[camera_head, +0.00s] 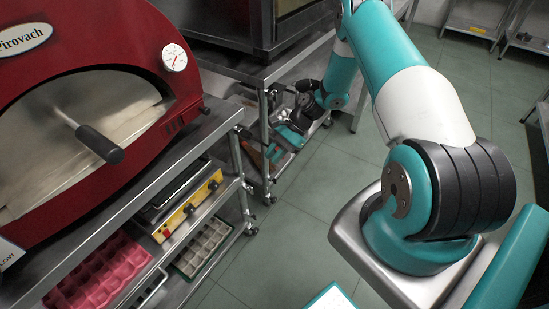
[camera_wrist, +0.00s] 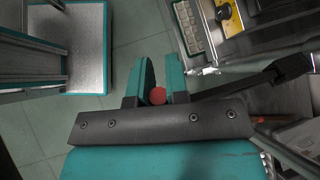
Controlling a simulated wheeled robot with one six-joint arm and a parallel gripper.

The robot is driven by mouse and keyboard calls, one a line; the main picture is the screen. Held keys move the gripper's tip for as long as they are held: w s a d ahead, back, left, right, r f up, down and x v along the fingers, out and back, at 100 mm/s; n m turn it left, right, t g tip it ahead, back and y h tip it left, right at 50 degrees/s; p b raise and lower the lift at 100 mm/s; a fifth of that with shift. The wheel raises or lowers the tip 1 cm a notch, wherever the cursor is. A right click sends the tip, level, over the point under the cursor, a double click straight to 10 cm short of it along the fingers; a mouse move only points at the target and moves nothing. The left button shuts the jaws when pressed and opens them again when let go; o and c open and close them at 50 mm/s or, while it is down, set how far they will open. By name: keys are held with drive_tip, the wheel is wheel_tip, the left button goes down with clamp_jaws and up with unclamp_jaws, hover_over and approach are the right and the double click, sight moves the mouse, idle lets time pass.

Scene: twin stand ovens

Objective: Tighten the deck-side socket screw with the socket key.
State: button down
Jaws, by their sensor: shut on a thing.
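In the wrist view my gripper (camera_wrist: 160,92) has its two teal fingers closed on a small round red end, seemingly the end of the socket key (camera_wrist: 158,96). The rest of the key is hidden behind the gripper. In the head view my arm reaches away to the far stand, and my gripper (camera_head: 287,137) shows small and partly hidden beside its lower frame. I cannot make out the deck-side socket screw in either view, nor whether the key touches anything.
A red oven (camera_head: 130,55) stands at left on a steel stand. In the wrist view a dark bar (camera_wrist: 240,85) runs right of my gripper. Tiled floor (camera_head: 315,205) is clear.

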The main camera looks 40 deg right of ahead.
drive_tip(key=shift+w+r, duration=0.1)
drive_tip(key=c, duration=1)
unclamp_jaws()
drive_tip(key=shift+c, duration=0.2)
